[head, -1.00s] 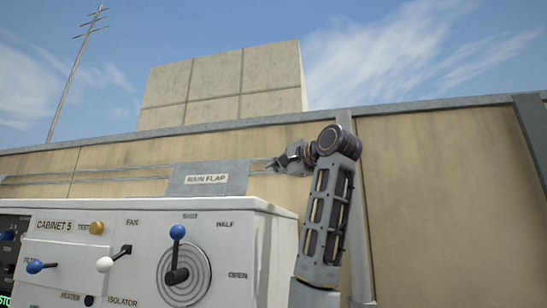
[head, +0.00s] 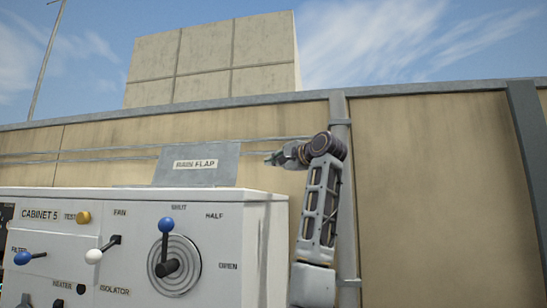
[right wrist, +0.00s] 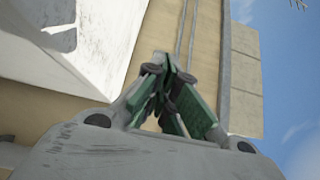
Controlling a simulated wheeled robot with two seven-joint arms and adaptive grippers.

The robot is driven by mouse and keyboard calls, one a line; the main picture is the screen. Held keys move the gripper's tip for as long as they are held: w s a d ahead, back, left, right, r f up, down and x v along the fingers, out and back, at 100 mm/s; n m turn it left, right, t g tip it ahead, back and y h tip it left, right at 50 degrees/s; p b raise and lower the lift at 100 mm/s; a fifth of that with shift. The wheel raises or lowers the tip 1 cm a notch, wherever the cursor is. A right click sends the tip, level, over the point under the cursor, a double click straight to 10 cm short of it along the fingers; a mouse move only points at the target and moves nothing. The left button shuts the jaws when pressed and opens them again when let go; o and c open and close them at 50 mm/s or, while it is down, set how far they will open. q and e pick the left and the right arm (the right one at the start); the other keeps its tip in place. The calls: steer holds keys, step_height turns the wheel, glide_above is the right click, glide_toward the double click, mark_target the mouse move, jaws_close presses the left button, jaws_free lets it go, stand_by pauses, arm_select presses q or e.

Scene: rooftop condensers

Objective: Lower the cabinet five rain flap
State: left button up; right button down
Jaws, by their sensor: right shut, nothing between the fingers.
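The rain flap (head: 210,178) is a grey plate labelled RAIN FLAP, standing raised and tilted at the back of the top of cabinet five (head: 250,238). My right gripper (head: 270,160) is just to the right of the flap's right edge, near its upper part, with a small gap showing in the head view. In the right wrist view its green-padded fingers (right wrist: 172,62) come together at the tips, shut and empty. A white panel with a dark opening fills the upper left there. My left gripper is not in view.
The cabinet front carries a dial lever with a blue knob (head: 166,225), a white-knobbed lever (head: 93,256), another blue knob (head: 23,258) and a yellow TEST button (head: 83,217). A beige wall (head: 430,150) with rails and a vertical post stands behind.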

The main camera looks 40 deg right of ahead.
steer(key=shift+w+a, duration=0.1)
steer(key=shift+w, duration=0.1)
stand_by(0.4)
steer(key=w+a, duration=0.7)
steer(key=w, duration=0.2)
steer(key=shift+w+a, duration=0.2)
steer(key=shift+a, duration=0.1)
stand_by(2.9)
